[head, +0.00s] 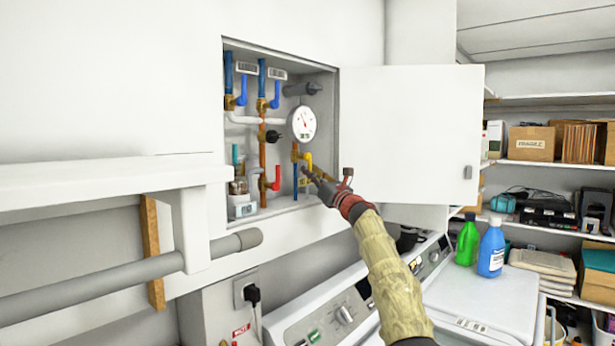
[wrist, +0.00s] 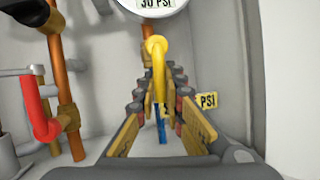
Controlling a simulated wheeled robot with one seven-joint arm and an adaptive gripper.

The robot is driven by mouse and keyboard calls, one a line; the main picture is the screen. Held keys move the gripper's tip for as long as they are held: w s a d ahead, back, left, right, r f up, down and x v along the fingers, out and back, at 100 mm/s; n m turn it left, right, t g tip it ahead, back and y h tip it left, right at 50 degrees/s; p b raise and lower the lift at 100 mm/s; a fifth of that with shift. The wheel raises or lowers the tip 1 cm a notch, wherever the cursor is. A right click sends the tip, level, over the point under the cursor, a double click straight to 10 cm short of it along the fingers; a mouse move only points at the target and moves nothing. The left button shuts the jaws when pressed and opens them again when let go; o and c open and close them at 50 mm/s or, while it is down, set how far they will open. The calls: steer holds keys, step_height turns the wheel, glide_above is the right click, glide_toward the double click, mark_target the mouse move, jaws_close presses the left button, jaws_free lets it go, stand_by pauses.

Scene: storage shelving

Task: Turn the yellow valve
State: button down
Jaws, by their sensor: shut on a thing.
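The yellow valve (head: 308,159) has a bent lever handle on a copper pipe, low in the right part of an open wall cabinet and below a round gauge. In the wrist view the yellow valve (wrist: 157,55) points down toward me, between my fingers. My gripper (head: 313,178) reaches into the cabinet from the lower right. In the wrist view my gripper (wrist: 159,90) has one finger on each side of the handle and is shut on it. The fingertips partly hide the pipe behind, and the exact contact is hard to see.
A red-handled valve (head: 275,178) is left of the yellow one. Blue-handled valves (head: 242,92) sit higher. The gauge (head: 304,123) is just above. The open cabinet door (head: 410,130) stands to the right. Washing machines (head: 330,310) are below, with bottles (head: 491,248) on top.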

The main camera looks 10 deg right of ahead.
steer(key=shift+w+d+f+n+y, duration=0.2)
steer(key=shift+w+n+y, duration=0.1)
steer(key=shift+n, duration=0.4)
steer(key=c, duration=1.9)
jaws_free()
steer(key=shift+s+r, duration=0.1)
steer(key=shift+r, duration=0.05)
steer(key=shift+s, duration=0.15)
steer(key=shift+v, duration=5.9)
steer(key=shift+d, duration=0.1)
